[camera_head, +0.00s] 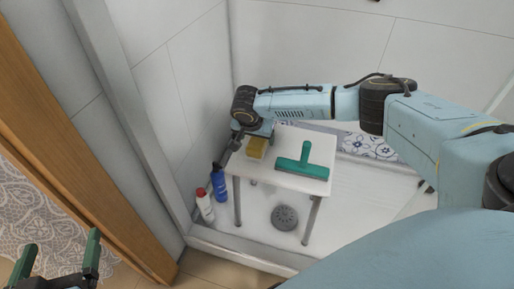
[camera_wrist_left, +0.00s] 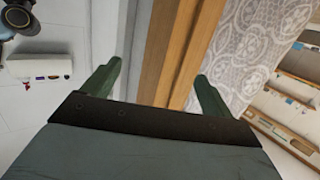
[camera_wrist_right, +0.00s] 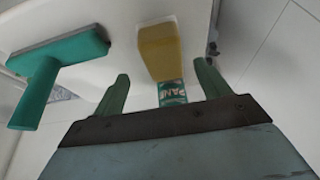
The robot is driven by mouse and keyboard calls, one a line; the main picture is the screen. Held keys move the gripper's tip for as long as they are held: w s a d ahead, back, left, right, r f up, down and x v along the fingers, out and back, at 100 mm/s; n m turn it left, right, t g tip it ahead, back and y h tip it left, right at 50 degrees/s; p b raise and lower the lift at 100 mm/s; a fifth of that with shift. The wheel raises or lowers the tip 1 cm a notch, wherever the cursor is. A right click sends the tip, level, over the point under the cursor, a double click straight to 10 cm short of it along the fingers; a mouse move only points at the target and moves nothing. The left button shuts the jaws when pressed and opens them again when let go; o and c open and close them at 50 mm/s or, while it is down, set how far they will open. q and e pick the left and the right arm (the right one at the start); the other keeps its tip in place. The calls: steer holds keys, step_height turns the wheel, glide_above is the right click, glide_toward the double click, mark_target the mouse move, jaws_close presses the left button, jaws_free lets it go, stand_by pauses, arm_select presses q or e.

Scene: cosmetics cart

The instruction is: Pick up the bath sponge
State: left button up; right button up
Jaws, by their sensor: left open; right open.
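The bath sponge (camera_head: 256,147) is a yellow block at the left end of a white stool top (camera_head: 292,145). In the right wrist view the sponge (camera_wrist_right: 160,52) lies just beyond the gap between the fingers, with a green lettered label at its near end. My right gripper (camera_wrist_right: 160,72) is open and empty, close to the sponge. In the head view the wrist largely hides its fingers. I cannot tell how far the fingers are from the sponge. My left gripper (camera_head: 60,255) is open and empty at the lower left, far from the stool; its fingers show in the left wrist view (camera_wrist_left: 158,72).
A green squeegee (camera_head: 303,165) lies on the stool right of the sponge. A blue bottle (camera_head: 218,182) and a white bottle with red cap (camera_head: 204,206) stand left of the stool. Shower walls rise behind and left. A wooden door frame (camera_head: 75,150) stands near my left gripper.

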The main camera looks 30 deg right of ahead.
mark_target(256, 142)
steer(key=shift+f, duration=0.15)
steer(key=b+x, duration=0.3)
steer(key=shift+w+a+f, duration=0.15)
steer(key=shift+w+f, duration=0.1)
steer(key=shift+w+f+b, duration=0.15)
steer(key=shift+f+b, duration=0.35)
steer(key=shift+f, duration=0.05)
arm_select(q)
step_height(256, 142, up, 11)
steer(key=s+d+t+h, duration=0.1)
steer(key=s+t+h, duration=0.1)
steer(key=t, duration=0.6)
steer(key=shift+s+t+h, duration=0.4)
steer(key=shift+h, duration=0.2)
arm_select(e)
steer(key=shift+d+f, duration=0.1)
steer(key=shift+d, duration=0.15)
steer(key=c, duration=1)
steer(key=shift+c, duration=0.2)
arm_select(q)
steer(key=shift+r, duration=0.1)
